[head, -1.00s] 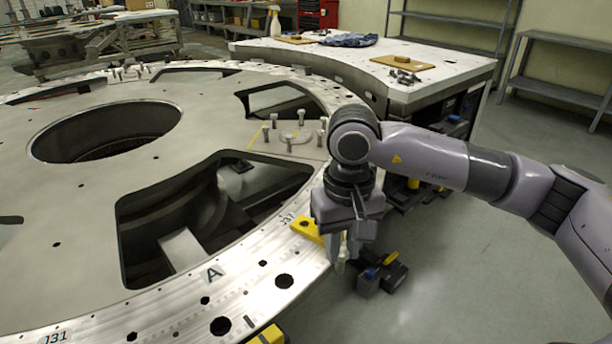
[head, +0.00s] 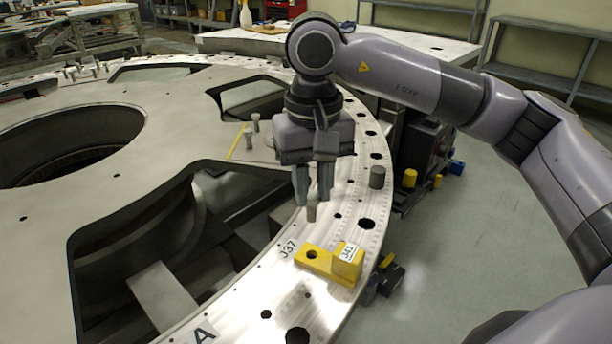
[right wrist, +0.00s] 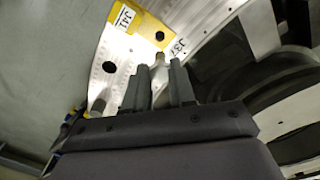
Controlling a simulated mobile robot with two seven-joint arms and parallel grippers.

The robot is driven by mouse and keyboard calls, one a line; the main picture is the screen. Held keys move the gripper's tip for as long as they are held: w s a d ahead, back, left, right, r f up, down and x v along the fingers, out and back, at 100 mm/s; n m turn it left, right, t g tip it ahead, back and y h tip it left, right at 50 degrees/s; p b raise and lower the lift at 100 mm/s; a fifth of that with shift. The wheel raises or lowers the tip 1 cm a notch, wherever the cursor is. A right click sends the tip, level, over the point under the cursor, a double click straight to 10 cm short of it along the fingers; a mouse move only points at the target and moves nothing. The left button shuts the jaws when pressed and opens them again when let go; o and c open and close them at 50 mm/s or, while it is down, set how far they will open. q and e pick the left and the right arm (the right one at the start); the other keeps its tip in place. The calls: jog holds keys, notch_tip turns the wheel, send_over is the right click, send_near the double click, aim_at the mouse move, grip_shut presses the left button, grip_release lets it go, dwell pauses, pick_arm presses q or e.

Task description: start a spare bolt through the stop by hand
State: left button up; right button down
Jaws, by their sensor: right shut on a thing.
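The yellow stop (head: 318,260) lies on the pale rim of the turret plate (head: 285,262), beside the mark J37. It has one dark round hole in its low flat end and a raised block with a white label. It also shows at the top of the right wrist view (right wrist: 143,24). My right gripper (head: 312,198) points down over the rim, on the far side of the stop and apart from it. It is shut on a grey bolt (head: 311,213), whose lower end shows below the fingertips. I cannot tell whether the bolt touches the plate. My left gripper is out of view.
A grey cylinder (head: 377,177) stands on the rim right of my gripper. Bolts (head: 255,122) stand on the plate behind it, near a yellow line. Large openings cut the plate at left. A workbench (head: 225,42) stands behind. Dark and yellow items lie on the floor beyond the rim.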

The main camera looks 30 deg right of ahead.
jog(key=shift+s+f+b, duration=0.1)
jog(key=shift+f+b, duration=0.25)
jog(key=shift+f, duration=0.6)
notch_tip(320, 180, down, 3)
jog(key=b, duration=0.2)
jog(key=shift+f+b, duration=0.1)
jog(key=shift+b, duration=0.3)
jog(key=shift+f+b, duration=0.3)
jog(key=shift+f, duration=0.05)
jog(key=shift+f+b, duration=1.7)
jog(key=shift+b, duration=0.1)
dwell(1.8)
